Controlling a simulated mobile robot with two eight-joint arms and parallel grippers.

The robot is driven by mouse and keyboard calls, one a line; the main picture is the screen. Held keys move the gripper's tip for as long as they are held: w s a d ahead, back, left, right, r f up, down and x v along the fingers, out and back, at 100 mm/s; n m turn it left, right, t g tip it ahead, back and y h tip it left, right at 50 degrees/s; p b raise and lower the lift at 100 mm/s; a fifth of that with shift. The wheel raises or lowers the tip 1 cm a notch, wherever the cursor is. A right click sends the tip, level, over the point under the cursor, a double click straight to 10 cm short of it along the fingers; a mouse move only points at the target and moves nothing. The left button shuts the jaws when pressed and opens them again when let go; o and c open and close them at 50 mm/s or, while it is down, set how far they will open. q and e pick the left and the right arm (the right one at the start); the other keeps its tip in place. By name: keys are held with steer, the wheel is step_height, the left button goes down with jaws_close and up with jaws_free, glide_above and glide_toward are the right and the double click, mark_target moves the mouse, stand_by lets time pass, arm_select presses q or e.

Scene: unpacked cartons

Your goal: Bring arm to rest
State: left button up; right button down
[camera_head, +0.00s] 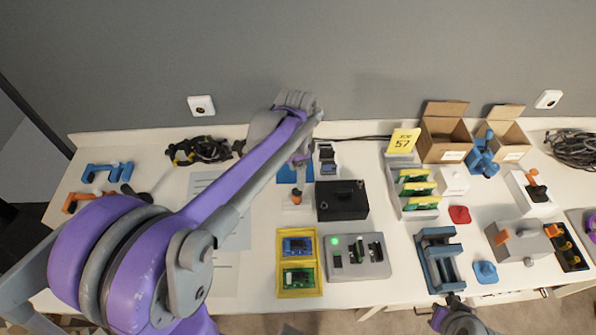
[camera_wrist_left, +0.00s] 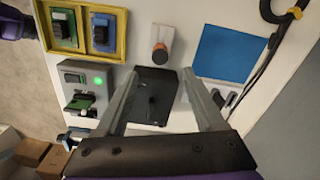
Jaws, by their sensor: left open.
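My left arm (camera_head: 235,175) reaches from the lower left across the table to the back middle. Its gripper (camera_head: 300,160) points down over the table behind the black box and is partly hidden by the wrist. In the left wrist view the left gripper (camera_wrist_left: 160,78) is open, with nothing between its fingers. The black box (camera_wrist_left: 152,100) shows below and between them, apart from the fingers as far as I can tell.
Near the left gripper are a blue mat (camera_wrist_left: 230,52), a small orange-topped part (camera_wrist_left: 160,50) and the black box (camera_head: 342,201). A yellow tray (camera_head: 299,291) and a grey device (camera_head: 375,268) with a green light stand in front. Open cartons (camera_head: 443,135) stand back right.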

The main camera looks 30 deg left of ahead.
arm_select(q)
steer(key=s+d+n+t, duration=0.2)
steer(key=s+d+n, duration=0.1)
steer(key=s, duration=0.4)
steer(key=s+d+n+t, duration=0.3)
steer(key=s+n, duration=0.2)
steer(key=s, duration=0.3)
steer(key=shift+d+f, duration=0.3)
steer(key=shift+f, duration=0.15)
